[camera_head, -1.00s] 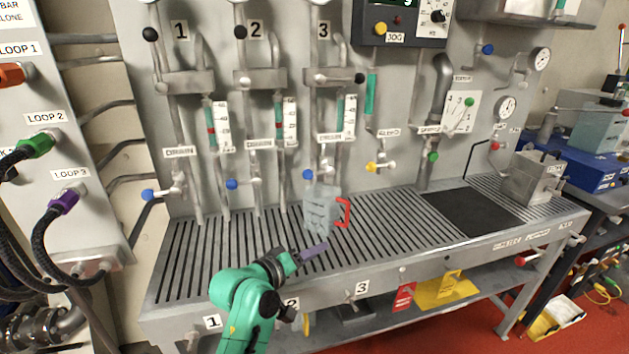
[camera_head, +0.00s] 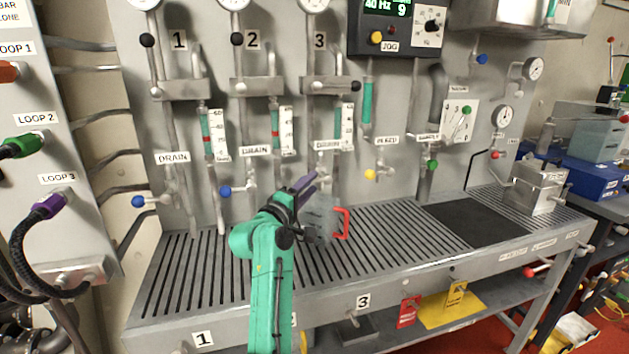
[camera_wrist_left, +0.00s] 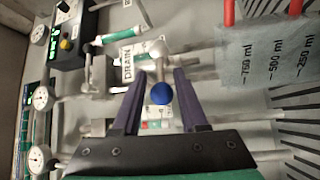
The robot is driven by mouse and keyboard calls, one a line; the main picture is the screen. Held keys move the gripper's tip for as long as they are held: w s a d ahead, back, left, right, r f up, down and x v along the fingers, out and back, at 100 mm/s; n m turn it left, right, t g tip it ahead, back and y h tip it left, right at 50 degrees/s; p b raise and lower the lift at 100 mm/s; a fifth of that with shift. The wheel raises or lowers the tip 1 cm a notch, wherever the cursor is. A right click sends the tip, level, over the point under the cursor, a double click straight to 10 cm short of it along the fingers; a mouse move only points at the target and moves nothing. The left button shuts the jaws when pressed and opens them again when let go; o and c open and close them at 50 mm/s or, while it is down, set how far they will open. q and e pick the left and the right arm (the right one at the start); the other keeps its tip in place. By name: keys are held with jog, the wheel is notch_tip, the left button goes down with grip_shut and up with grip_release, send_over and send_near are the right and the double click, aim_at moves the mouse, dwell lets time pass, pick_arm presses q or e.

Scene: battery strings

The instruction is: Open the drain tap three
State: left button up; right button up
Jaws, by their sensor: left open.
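Drain tap three is under column 3, by its drain label (camera_head: 327,145); in the head view my gripper mostly hides its handle. In the left wrist view a blue ball knob (camera_wrist_left: 160,93) on a metal stem shows near a DRAIN label (camera_wrist_left: 127,66). My left gripper (camera_head: 308,184) has purple fingers and is in front of tap three. In the left wrist view the open left gripper (camera_wrist_left: 160,78) has a finger on each side of the blue knob, with gaps showing. I cannot tell how deep the knob sits. My right gripper is out of view.
A clear measuring jug with a red handle (camera_head: 344,223) stands on the slotted bench (camera_head: 385,238) just below the gripper. Its marked wall (camera_wrist_left: 265,65) is at the right in the wrist view. Blue knobs of tap one (camera_head: 138,201) and tap two (camera_head: 225,191) are to the left.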

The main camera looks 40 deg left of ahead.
pick_arm(q)
jog(key=x, duration=0.3)
jog(key=shift+d, duration=0.1)
grip_shut()
dwell(1.3)
